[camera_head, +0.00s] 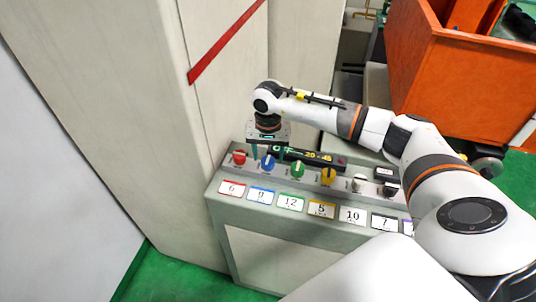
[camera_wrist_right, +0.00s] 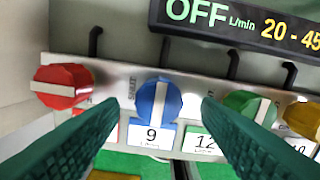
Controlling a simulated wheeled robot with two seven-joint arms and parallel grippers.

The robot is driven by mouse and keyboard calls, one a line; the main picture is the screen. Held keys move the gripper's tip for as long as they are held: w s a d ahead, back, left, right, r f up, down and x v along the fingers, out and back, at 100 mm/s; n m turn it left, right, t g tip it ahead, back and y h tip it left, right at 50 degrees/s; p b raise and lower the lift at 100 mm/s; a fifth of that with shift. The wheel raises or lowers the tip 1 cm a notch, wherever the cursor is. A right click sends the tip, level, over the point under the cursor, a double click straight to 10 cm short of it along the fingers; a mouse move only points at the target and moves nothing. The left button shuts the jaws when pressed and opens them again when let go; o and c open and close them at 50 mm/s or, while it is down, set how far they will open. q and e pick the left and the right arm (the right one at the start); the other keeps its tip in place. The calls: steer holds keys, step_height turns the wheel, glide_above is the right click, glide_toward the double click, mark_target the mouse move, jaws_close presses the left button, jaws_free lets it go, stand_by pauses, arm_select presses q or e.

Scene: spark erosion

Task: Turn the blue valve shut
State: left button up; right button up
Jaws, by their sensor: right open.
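The blue valve (camera_head: 268,162) is a round knob on the grey control panel, between the red and green knobs, above the card marked 9. In the right wrist view the blue valve (camera_wrist_right: 158,100) shows a white bar that stands nearly upright. My right gripper (camera_head: 268,152) is over the panel at the blue valve. Its two green fingers (camera_wrist_right: 160,110) are open, one on each side of the blue valve, with gaps to it in the picture. I cannot tell whether the fingertips reach its depth. My left gripper does not show.
Close neighbours are the red knob (camera_wrist_right: 62,86) and green knob (camera_wrist_right: 248,106). Yellow (camera_head: 328,176) and white (camera_head: 359,183) knobs stand further right. A dark display (camera_wrist_right: 240,22) reading OFF is behind. A tall pale cabinet (camera_head: 130,120) is left, an orange bin (camera_head: 455,85) back right.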

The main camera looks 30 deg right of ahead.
mark_target(267, 160)
steer(key=shift+f, duration=1.35)
steer(key=c, duration=1)
steer(key=m+b, duration=0.3)
steer(key=shift+f+m, duration=0.2)
steer(key=shift+m, duration=0.1)
steer(key=m+b, duration=0.4)
steer(key=m, duration=0.1)
steer(key=shift+w+b, duration=0.1)
steer(key=shift+b, duration=0.25)
steer(key=m+b, duration=0.2)
steer(key=m, duration=0.2)
steer(key=shift+r+m+b, duration=0.1)
steer(key=shift+m+b, duration=0.2)
steer(key=shift+m, duration=0.1)
steer(key=shift+r+m+b, duration=0.15)
steer(key=shift+m+b, duration=0.8)
steer(key=shift+m, duration=1.35)
steer(key=shift+w, duration=0.1)
